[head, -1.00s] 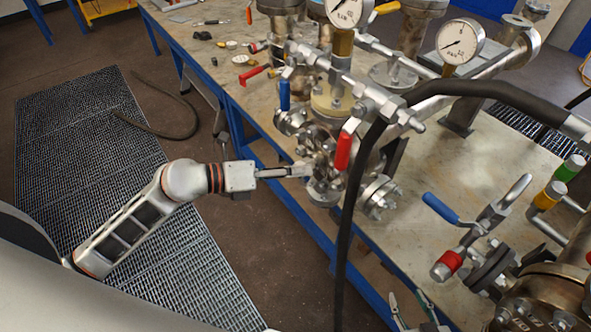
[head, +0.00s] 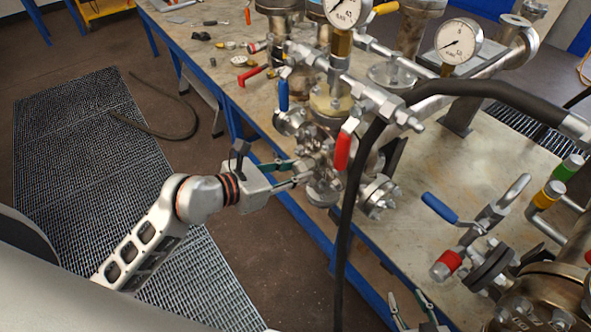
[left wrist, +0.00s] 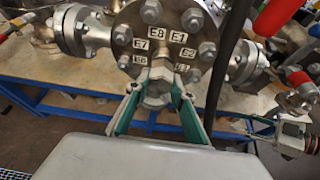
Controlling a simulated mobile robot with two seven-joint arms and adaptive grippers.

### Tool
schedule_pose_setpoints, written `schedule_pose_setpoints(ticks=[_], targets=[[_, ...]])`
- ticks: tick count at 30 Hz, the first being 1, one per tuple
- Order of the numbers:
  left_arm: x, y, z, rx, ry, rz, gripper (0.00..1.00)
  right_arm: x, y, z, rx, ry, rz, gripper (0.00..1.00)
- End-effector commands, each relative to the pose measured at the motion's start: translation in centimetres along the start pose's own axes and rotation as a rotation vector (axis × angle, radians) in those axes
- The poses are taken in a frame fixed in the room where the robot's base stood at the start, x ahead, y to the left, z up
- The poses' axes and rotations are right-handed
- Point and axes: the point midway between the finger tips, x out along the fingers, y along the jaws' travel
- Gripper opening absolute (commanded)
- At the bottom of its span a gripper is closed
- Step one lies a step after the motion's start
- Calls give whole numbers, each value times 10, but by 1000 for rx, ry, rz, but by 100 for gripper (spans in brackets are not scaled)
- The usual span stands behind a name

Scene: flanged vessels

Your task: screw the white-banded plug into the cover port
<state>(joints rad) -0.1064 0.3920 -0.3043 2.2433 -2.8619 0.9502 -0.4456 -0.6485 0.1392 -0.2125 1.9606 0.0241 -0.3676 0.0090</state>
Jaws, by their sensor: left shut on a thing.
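My left gripper (head: 304,170) reaches in from the left at the flanged vessel's side. In the left wrist view its two green-lined fingers (left wrist: 158,94) are shut on a metal hex-headed plug (left wrist: 158,87). I cannot make out a white band on it. The plug is at the lower middle of the round bolted cover (left wrist: 150,32), which carries labels such as E8, E7 and E1. The port is hidden behind the plug, so I cannot tell how deep it sits. My right gripper (head: 411,302) is at the bottom edge of the head view, open and empty.
A red-handled valve (head: 343,150), a blue-handled valve (head: 283,95) and a black hose (head: 352,215) are close to the vessel. Pressure gauges (head: 459,41) stand behind. Small tools and parts lie on the workbench (head: 225,25).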

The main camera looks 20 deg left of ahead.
Motion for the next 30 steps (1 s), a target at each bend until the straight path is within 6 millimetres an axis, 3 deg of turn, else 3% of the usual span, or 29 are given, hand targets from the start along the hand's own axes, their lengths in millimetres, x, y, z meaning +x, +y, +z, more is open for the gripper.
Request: schedule_pose_setpoints(ticks=[1,3,15,30], targets=[[0,-1,0,0,-1,-2,26,0,0,0,0,0,0,40],[0,0,0,0,0,-2,43,0,0,0,0,0,0,40],[-4,0,-1,-2,2,-1,43,0,1,0,-3,0,1,40],[-70,0,-1,-2,2,-1,43,0,0,0,-1,1,0,40]])
